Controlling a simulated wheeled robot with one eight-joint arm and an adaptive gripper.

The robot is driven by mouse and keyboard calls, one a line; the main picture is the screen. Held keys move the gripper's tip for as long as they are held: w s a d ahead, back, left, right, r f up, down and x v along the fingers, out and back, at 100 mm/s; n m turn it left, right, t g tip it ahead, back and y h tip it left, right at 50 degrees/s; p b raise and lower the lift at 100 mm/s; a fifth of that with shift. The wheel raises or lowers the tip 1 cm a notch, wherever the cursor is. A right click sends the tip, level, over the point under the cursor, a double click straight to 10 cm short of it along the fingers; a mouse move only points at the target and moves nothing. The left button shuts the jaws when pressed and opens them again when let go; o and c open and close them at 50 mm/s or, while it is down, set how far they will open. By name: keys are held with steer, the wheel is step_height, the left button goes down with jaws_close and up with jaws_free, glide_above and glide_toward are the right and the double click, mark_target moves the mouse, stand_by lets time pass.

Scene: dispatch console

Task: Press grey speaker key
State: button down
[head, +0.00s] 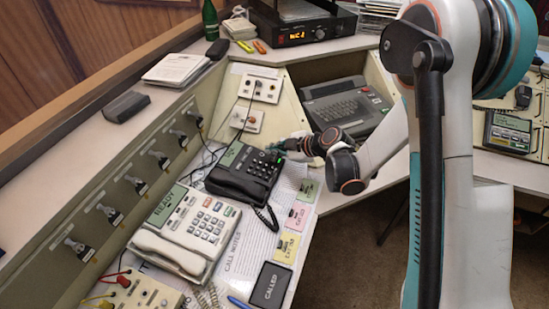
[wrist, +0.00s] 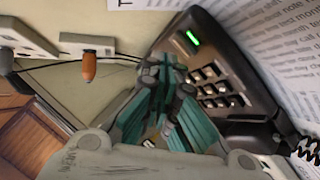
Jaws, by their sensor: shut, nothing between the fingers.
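A black desk phone (head: 243,172) with a green display stands on the console. It also shows in the wrist view (wrist: 238,65), with pale keys and a lit green strip. A cream phone (head: 187,228) with a READY display stands in front of it, to its lower left. I cannot single out the grey speaker key on either phone; my fingers cover part of the black phone in the wrist view. My gripper (head: 279,147) is at the upper right of the black phone, shut and empty. Its teal fingers (wrist: 168,75) overlap the phone's keypad side; contact cannot be told.
A call notes sheet (head: 247,248) and coloured cards lie right of the phones. A socket panel (head: 260,87) with cords stands behind. A keyboard unit (head: 345,103) is at the back right. A curly black cord (wrist: 307,150) hangs beside the black phone.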

steer(key=shift+s+d+r+p, duration=0.1)
steer(key=shift+d+r+p, duration=0.1)
steer(key=shift+r+p, duration=0.8)
steer(key=shift+d+r+p, duration=0.2)
steer(key=shift+r+p, duration=0.2)
steer(key=shift+r, duration=1.1)
steer(key=s+d+r+m+h, duration=0.4)
steer(key=s+d+r+m, duration=0.45)
steer(key=s+r, duration=0.4)
steer(key=s+d+r+m+h, duration=0.2)
steer(key=s+d+m, duration=0.3)
steer(key=s, duration=0.3)
steer(key=s+d+r+m+h, duration=0.2)
steer(key=s+d+m, duration=0.3)
steer(key=s, duration=0.4)
steer(key=shift+s+d+r+t+h, duration=0.3)
steer(key=shift+d+r+t+h, duration=0.15)
steer(key=shift+r, duration=0.25)
